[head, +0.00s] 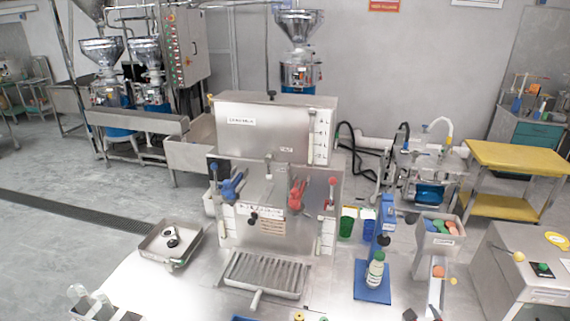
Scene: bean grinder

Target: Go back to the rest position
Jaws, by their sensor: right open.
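My right gripper (424,314) shows only in part at the bottom edge of the head view, right of the middle. Its fingertips are apart and I see nothing between them. It is near a narrow light tray holding an orange item (438,271). My left gripper cannot be made out in the view. The steel grinder machine (272,145) stands upright at the middle of the steel table (190,290), with a blue handle (232,184) and a red handle (297,193) on its front.
A slatted tray (264,275) lies before the machine. A blue stand (372,292) carries a green-and-white bottle (375,270). A bin of coloured items (440,238) and a steel box with buttons (520,265) are at right. A small tray (171,243) and upright metal pieces (78,293) are at left.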

